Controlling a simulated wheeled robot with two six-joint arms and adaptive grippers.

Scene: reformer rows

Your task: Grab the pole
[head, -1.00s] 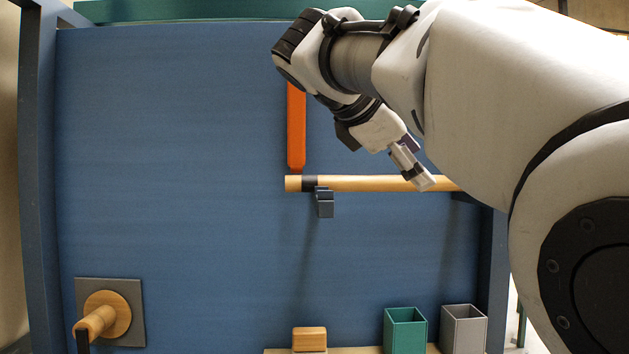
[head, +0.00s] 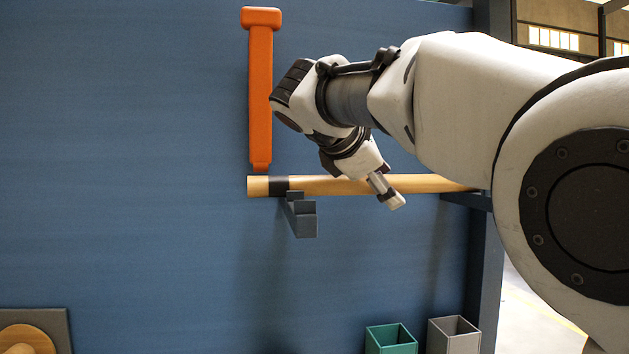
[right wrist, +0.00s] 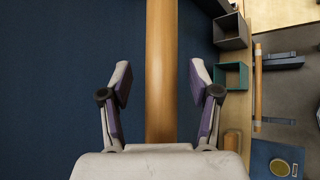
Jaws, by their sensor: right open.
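The pole (head: 340,185) is a light wooden bar with a dark band near its left end. It lies level in front of the blue panel, on a dark bracket (head: 305,220) near its left end and another support at the right. My right gripper (head: 391,196) is at the pole's right half and hides part of it. In the right wrist view the open right gripper (right wrist: 160,80) has one finger on each side of the pole (right wrist: 161,60), with gaps on both sides. I cannot tell how deep the pole sits between the fingers. My left gripper is not in view.
An orange bar (head: 260,95) hangs upright above the pole's left end. A green box (head: 391,339) and a grey box (head: 453,336) stand low at the right. A round wooden piece (head: 27,338) is at lower left. The blue panel (head: 120,150) is clear between.

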